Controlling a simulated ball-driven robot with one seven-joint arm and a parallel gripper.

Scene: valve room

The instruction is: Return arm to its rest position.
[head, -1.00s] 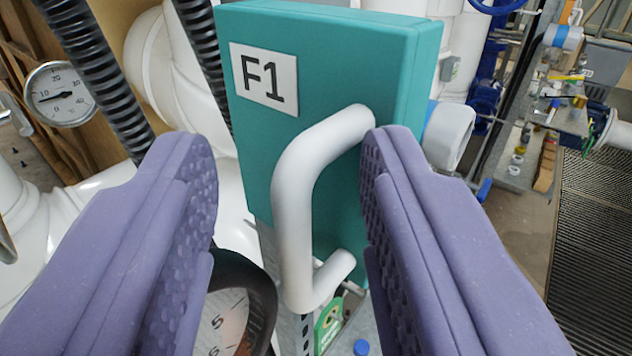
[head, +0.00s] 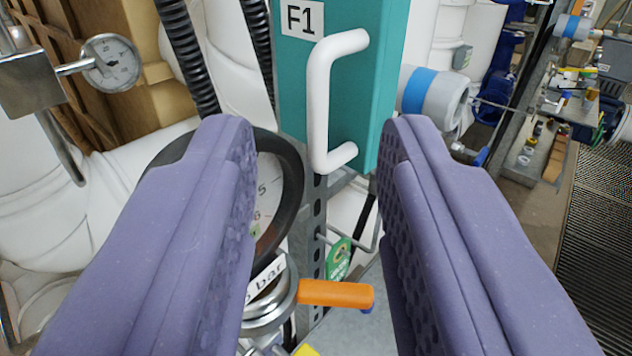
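My gripper (head: 318,150) is open, with its two purple padded fingers wide apart and nothing between them. Beyond the fingertips is a teal box (head: 380,95) labelled F1, with a white bar handle (head: 319,100) on its front. The handle shows in the gap between the fingers but lies farther off, apart from both of them. My arm itself is not visible beyond the fingers.
A large black-rimmed gauge (head: 292,185) is partly hidden behind the left finger. Below the box are an orange lever (head: 336,293) and a green tag (head: 338,258). White pipes (head: 60,200) and a small dial gauge (head: 111,62) stand at left. A cluttered bench (head: 535,150) is at right.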

